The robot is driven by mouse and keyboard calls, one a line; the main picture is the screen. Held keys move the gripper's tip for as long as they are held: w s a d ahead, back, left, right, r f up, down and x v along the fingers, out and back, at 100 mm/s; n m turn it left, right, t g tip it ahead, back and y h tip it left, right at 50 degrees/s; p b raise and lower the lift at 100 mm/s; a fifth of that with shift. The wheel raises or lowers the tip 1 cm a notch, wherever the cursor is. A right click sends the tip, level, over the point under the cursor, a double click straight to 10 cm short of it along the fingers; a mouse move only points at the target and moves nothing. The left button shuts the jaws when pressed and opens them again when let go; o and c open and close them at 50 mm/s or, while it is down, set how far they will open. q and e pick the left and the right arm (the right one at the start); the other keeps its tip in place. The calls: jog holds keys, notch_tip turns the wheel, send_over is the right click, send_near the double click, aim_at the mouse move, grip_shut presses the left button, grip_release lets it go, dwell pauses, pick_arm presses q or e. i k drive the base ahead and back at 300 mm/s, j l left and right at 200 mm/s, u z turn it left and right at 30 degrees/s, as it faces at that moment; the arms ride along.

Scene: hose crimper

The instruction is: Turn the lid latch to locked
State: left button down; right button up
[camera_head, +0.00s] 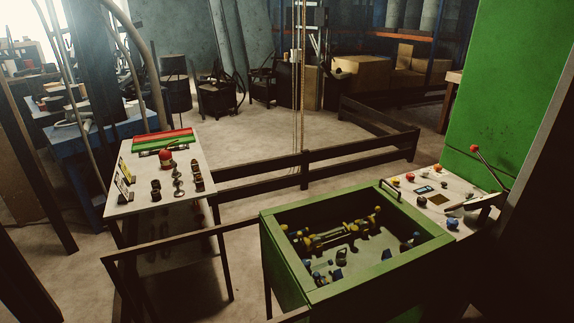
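A green open-topped box (270,240) stands at the lower middle, with brass-coloured fittings (335,236) and several blue and dark parts inside. A small black bar or handle (390,190) sits at its far right rim; I cannot tell whether it is the lid latch. Right of the box is a pale control panel (425,205) with coloured buttons and a small display (424,189). A lever with a red knob (474,148) slants up behind the panel. No part is clearly recognisable as a lid latch, so its position cannot be read. Neither of my grippers is in view.
A small table (135,203) at the left holds red and green strips (163,138), a red-topped part (167,154) and several small fittings. Dark railings (300,165) run behind the box. A tall green cabinet (510,85) blocks the right. Open floor (265,130) lies beyond the railings.

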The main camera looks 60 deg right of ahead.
aim_at(421, 200)
jog(key=z, duration=3.1)
jog(key=i+l+u, duration=0.1)
jog(key=u, duration=0.4)
jog(key=i+l+u, duration=0.2)
jog(key=u, duration=0.25)
jog(key=i+l+u, duration=0.1)
jog(key=u, duration=0.4)
jog(key=i+l+u, duration=0.1)
jog(key=l, duration=0.25)
jog(key=i+l+u, duration=0.15)
jog(key=l, duration=0.25)
jog(key=l+u, duration=0.1)
jog(key=l, duration=0.25)
